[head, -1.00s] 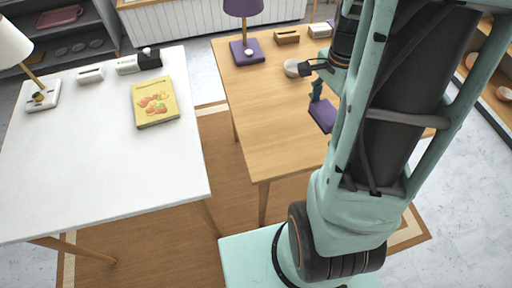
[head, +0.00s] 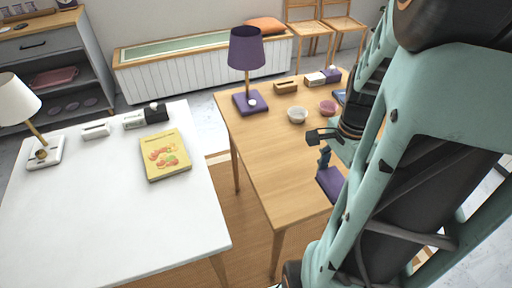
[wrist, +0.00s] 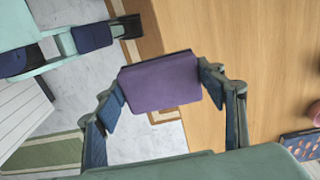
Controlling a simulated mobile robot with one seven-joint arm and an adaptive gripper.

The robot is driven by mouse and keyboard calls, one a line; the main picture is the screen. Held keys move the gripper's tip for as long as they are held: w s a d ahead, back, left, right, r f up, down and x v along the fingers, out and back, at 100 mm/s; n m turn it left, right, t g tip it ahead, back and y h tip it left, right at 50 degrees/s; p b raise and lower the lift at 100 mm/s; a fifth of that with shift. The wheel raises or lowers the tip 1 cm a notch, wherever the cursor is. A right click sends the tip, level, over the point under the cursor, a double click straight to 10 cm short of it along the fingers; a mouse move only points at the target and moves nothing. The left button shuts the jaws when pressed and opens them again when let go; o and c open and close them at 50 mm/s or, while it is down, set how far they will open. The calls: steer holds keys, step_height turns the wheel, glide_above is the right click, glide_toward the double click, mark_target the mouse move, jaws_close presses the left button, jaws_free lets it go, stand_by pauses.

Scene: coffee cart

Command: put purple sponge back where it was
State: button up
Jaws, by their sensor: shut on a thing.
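The purple sponge (head: 330,183) is a flat block held in my gripper (head: 324,160), close to the right side of the wooden table in the head view. In the wrist view the sponge (wrist: 160,82) sits between the two blue finger pads of my gripper (wrist: 161,92), which is shut on it. The wooden table top (wrist: 250,60) shows behind the sponge on the right, with floor on the left. The sponge looks raised above the table; its exact height I cannot tell. My arm hides the table's right part.
On the wooden table (head: 270,160) stand a purple lamp (head: 246,62), a white bowl (head: 297,116), a pink bowl (head: 327,107) and small boxes along the back. The table's near left part is clear. A white table (head: 100,220) with a yellow book (head: 165,155) stands left, across a gap.

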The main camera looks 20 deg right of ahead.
steer(key=shift+a, duration=0.1)
steer(key=w+a+f, duration=0.4)
steer(key=w+a, duration=0.1)
steer(key=w, duration=0.2)
steer(key=b, duration=0.2)
glide_above(280, 191)
steer(key=s, duration=0.1)
steer(key=f, duration=0.4)
steer(key=shift+d+f, duration=0.35)
steer(key=shift+f, duration=0.05)
steer(key=shift+w+a+f, duration=0.2)
steer(key=shift+w+f, duration=0.05)
steer(key=shift+f, duration=0.1)
steer(key=shift+w+a+f, duration=0.1)
steer(key=shift+w+f, duration=0.1)
steer(key=shift+f, duration=1.55)
steer(key=shift+f, duration=0.1)
steer(key=o, duration=0.6)
steer(key=shift+f+b, duration=0.1)
steer(key=shift+b, duration=0.2)
steer(key=o, duration=0.5)
